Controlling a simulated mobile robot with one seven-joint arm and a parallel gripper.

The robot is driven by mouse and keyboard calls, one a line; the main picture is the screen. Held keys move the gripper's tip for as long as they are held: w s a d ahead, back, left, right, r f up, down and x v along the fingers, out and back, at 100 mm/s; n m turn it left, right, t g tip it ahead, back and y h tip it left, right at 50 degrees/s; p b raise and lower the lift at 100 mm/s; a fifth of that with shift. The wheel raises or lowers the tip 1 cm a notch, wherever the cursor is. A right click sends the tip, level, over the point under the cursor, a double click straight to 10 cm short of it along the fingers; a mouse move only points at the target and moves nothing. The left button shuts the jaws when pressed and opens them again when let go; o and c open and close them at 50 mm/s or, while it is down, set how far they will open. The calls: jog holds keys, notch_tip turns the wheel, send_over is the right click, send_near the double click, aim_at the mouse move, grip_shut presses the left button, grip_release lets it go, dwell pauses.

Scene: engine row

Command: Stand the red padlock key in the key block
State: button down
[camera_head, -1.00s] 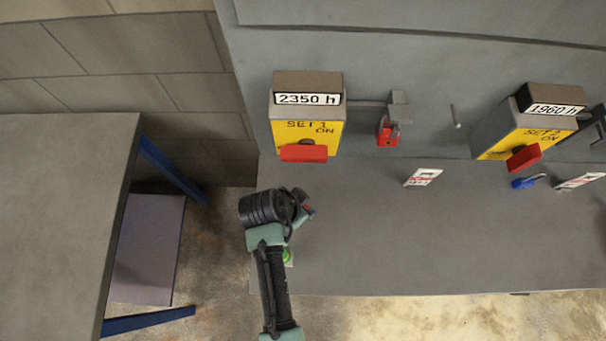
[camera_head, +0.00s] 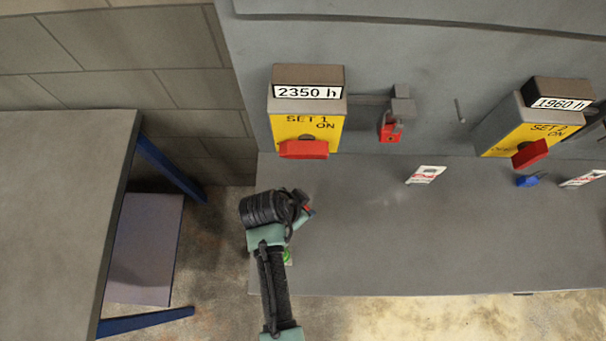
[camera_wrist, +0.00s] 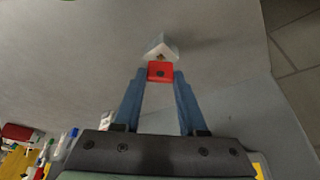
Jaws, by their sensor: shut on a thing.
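My gripper (camera_wrist: 160,76) is shut on the red padlock key. In the wrist view the key's square red head (camera_wrist: 160,69), with a dark hole, sits between the two blue fingertips. A pale angular piece (camera_wrist: 160,46) shows just beyond the red head; I cannot tell if it is the key block, or whether the key touches it. In the head view my gripper (camera_head: 307,210) is over the left part of the grey ledge, with a bit of red at its tip. My wrist and arm hide what lies below. The key block is not clearly seen in the head view.
A yellow SET 1 switch box (camera_head: 306,132) with a red handle stands behind my gripper. A red padlock (camera_head: 390,132) hangs right of it. A white tag (camera_head: 426,175) and a blue padlock (camera_head: 527,181) lie right. The ledge (camera_head: 400,245) is mostly clear. A table (camera_head: 60,220) stands left.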

jog(key=shift+f+b, duration=0.3)
jog(key=shift+f, duration=0.2)
jog(key=shift+c, duration=1.9)
grip_release()
jog(key=shift+r, duration=0.1)
jog(key=b+v, duration=0.1)
jog(key=v, duration=1.2)
jog(key=shift+b, duration=0.35)
